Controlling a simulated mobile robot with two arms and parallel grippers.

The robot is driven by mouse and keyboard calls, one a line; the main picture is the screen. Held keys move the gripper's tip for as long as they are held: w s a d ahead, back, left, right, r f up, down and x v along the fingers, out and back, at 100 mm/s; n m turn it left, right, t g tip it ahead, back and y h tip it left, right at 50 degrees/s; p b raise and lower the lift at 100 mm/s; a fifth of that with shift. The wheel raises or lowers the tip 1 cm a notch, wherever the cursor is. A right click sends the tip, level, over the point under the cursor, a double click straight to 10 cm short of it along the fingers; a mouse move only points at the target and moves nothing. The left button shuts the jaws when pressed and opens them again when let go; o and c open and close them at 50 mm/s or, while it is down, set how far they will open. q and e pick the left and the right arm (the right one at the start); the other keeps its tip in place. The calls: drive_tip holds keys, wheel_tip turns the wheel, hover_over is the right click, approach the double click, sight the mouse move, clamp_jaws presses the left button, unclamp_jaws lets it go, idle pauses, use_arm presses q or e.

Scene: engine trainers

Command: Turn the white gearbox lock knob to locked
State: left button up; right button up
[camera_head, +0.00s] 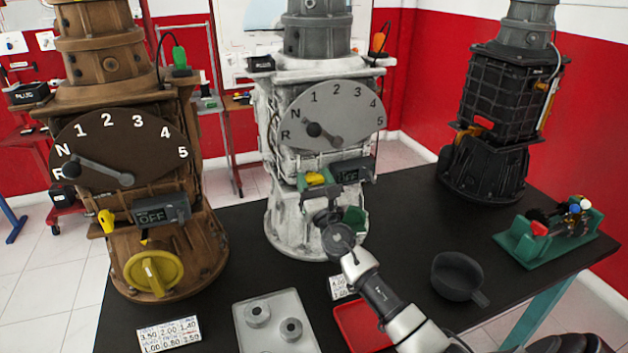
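The white gearbox (292,232) stands upright at the middle of the black table. Its grey dial (348,112) has a dark pointer near N and R, and its small display box (350,171) sits lower down. A green part (355,217), apparently its lock knob, shows low on the front, mostly hidden behind my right gripper. The knob's angle cannot be read. My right gripper (322,194) is in front of the gearbox's lower front, its arm coming from the lower right. Its finger opening and any contact are unclear. My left gripper is out of view.
A brown gearbox (190,255) with a yellow knob (152,273) stands left. A black gearbox (487,170) stands at the back right. A grey tray (245,335), red tray (352,325), dark pan (458,275) and green holder (550,247) lie in front and right.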

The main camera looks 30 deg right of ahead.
drive_tip(key=c, duration=0.5)
drive_tip(key=shift+o, duration=0.2)
drive_tip(key=shift+m+h, duration=0.4)
drive_tip(key=shift+m, duration=0.1)
drive_tip(key=m+h, duration=0.1)
drive_tip(key=m, duration=0.1)
drive_tip(key=m+g+h, duration=0.1)
drive_tip(key=m, duration=0.2)
drive_tip(key=shift+h, duration=0.3)
drive_tip(key=m+g+h, duration=0.1)
drive_tip(key=m, duration=0.2)
drive_tip(key=m+g, duration=0.1)
drive_tip(key=m, duration=0.2)
drive_tip(key=shift+h, duration=0.4)
drive_tip(key=m+g+p, duration=0.1)
drive_tip(key=m, duration=0.2)
drive_tip(key=m+g, duration=0.1)
drive_tip(key=m, duration=0.1)
drive_tip(key=shift+m+g+h+p, duration=0.3)
drive_tip(key=shift+m+h+p, duration=0.05)
drive_tip(key=shift+m+h, duration=0.05)
drive_tip(key=shift+m+g+p, duration=0.9)
drive_tip(key=shift+m+p, duration=0.25)
drive_tip(key=shift+m, duration=1.15)
drive_tip(key=shift+f+y, duration=0.1)
drive_tip(key=shift+y, duration=0.2)
